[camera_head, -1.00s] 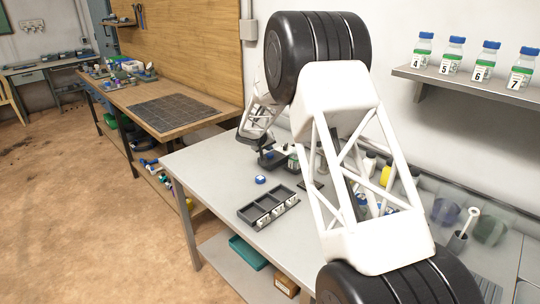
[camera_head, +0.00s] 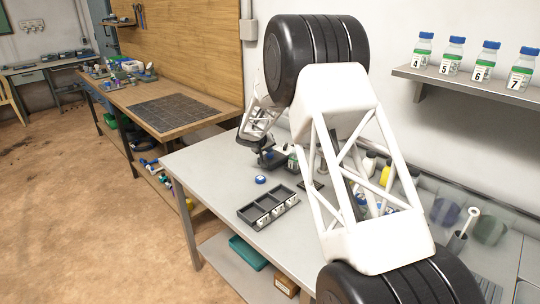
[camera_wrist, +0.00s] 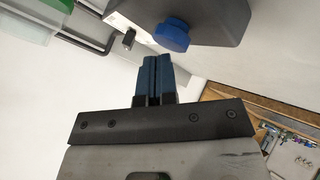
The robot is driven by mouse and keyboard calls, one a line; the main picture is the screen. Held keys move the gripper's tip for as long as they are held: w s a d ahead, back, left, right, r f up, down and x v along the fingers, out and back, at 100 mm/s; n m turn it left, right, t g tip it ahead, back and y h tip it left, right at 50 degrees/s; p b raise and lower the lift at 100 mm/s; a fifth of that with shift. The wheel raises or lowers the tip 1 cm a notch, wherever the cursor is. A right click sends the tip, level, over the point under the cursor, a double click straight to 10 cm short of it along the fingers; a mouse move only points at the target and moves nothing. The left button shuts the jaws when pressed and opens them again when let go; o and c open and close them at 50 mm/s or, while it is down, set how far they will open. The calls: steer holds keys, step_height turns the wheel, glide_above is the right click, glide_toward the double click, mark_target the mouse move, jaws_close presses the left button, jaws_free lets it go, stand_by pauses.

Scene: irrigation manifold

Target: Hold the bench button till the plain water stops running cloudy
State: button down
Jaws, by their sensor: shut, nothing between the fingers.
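In the wrist view, my gripper (camera_wrist: 152,72) has its two blue fingers pressed together, with nothing between them. A blue round button-like part (camera_wrist: 172,34) on a dark grey housing (camera_wrist: 215,18) is just beyond and right of the fingertips. In the head view, my gripper (camera_head: 268,157) is low over the back left of the grey bench (camera_head: 215,165), partly hidden by my arm. No running water can be made out, so its cloudiness cannot be judged.
A bottle with a green label (camera_wrist: 35,20) and a bent black rod (camera_wrist: 95,42) are left of the fingers. Numbered bottles (camera_head: 489,62) stand on the wall shelf.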

mark_target(269, 154)
steer(key=shift+f, duration=0.5)
stand_by(1.2)
steer(key=shift+r, duration=0.15)
stand_by(4.2)
steer(key=shift+r, duration=0.9)
steer(key=shift+r, duration=2.45)
